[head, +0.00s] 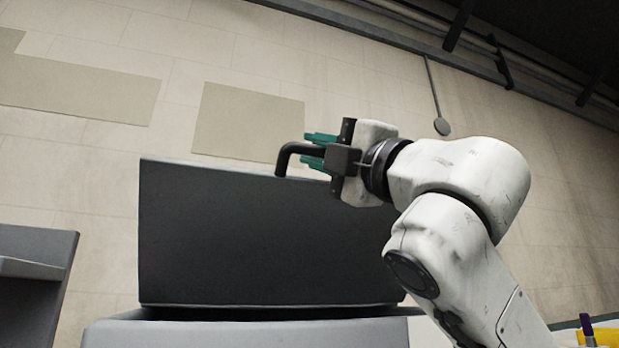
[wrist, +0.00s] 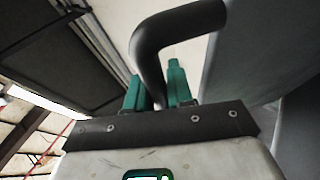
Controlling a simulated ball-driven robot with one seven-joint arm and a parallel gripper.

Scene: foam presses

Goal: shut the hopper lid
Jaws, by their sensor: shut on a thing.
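The hopper lid (head: 265,235) is a dark grey panel standing raised over the light grey hopper body (head: 240,335) in the head view. A dark gap shows along the lid's lower edge. My gripper (head: 308,149) has teal fingers and is shut on this handle. In the wrist view the handle (wrist: 180,28) curves down between the two teal fingers of my gripper (wrist: 155,82). The inside of the hopper is hidden.
A grey unit with a ledge (head: 35,268) stands at the left, apart from the hopper. A tiled wall (head: 365,95) is behind. Something yellow (head: 605,336) and a small purple-topped item (head: 586,325) show at the lower right corner.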

